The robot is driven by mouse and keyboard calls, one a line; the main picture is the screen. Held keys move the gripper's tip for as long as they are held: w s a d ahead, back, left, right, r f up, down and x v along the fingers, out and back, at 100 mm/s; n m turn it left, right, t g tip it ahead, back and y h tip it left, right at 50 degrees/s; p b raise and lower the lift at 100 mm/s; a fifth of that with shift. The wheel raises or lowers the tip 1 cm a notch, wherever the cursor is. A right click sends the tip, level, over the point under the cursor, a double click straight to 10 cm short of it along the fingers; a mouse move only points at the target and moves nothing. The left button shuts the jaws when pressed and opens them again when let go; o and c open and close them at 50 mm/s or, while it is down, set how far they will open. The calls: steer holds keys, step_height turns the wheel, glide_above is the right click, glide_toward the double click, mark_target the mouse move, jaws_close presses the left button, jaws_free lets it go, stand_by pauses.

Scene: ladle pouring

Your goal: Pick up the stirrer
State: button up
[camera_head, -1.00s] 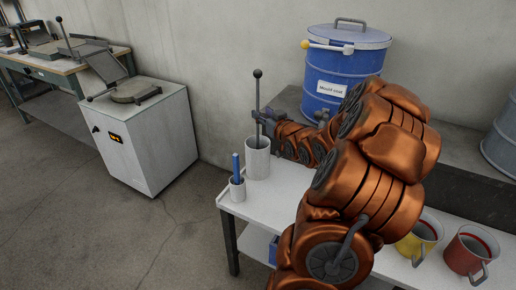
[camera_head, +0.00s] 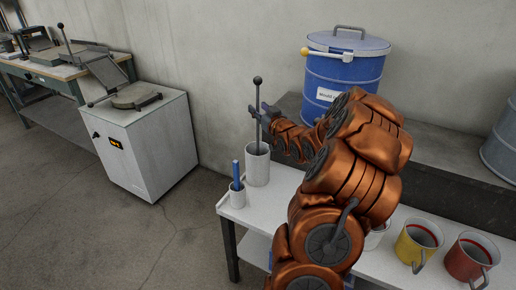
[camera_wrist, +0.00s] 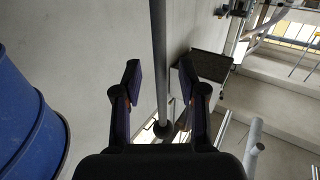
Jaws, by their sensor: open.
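The stirrer (camera_head: 257,95) is a thin grey rod with a dark ball on top. It stands nearly upright in a tall white cylindrical container (camera_head: 257,165) on the white table; its lower end is hidden inside. My gripper (camera_head: 258,110) is open at the upper part of the rod, below the ball. In the wrist view, the stirrer rod (camera_wrist: 159,55) runs between the two open fingers of my gripper (camera_wrist: 160,80), with a gap visible on each side. The ball shows near the palm.
A small white cup (camera_head: 237,195) with a blue stick stands beside the container. A blue barrel (camera_head: 340,75) stands behind my arm on a dark ledge. Yellow (camera_head: 415,245) and red (camera_head: 468,258) mugs stand to the right. A white cabinet (camera_head: 150,145) is at left.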

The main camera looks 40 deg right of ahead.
steer(key=shift+w+d+f, duration=0.1)
steer(key=shift+w, duration=0.45)
jaws_close()
stand_by(0.5)
